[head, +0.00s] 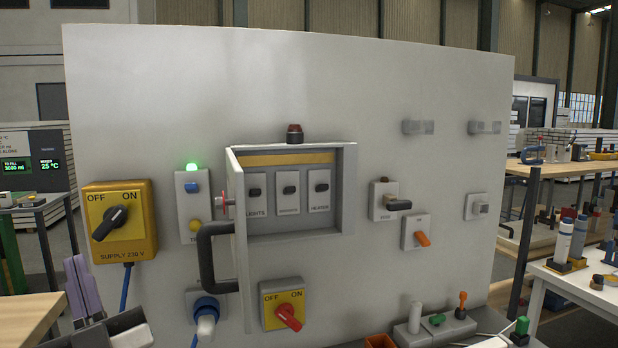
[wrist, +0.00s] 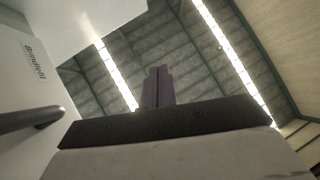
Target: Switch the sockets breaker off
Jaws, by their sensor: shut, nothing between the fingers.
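A grey breaker box (head: 346,190) is mounted on the upright panel with its door (head: 239,240) standing open to the left. Inside are three breakers with dark toggles. The left one (head: 254,195) reads LIGHTS and the right one (head: 319,190) reads HEATER. The middle breaker (head: 288,192) has a label too small to read, and its toggle state cannot be told. My gripper (head: 76,272) is at the lower left in the head view, well apart from the box. In the wrist view its fingers (wrist: 157,84) are together and empty, pointing up toward the roof.
A yellow supply switch (head: 120,222) is at left, and a red-knob switch (head: 283,306) sits below the box. In the wrist view, a white surface marked Brindlefit (wrist: 30,85) with a dark handle (wrist: 30,118) is close at left.

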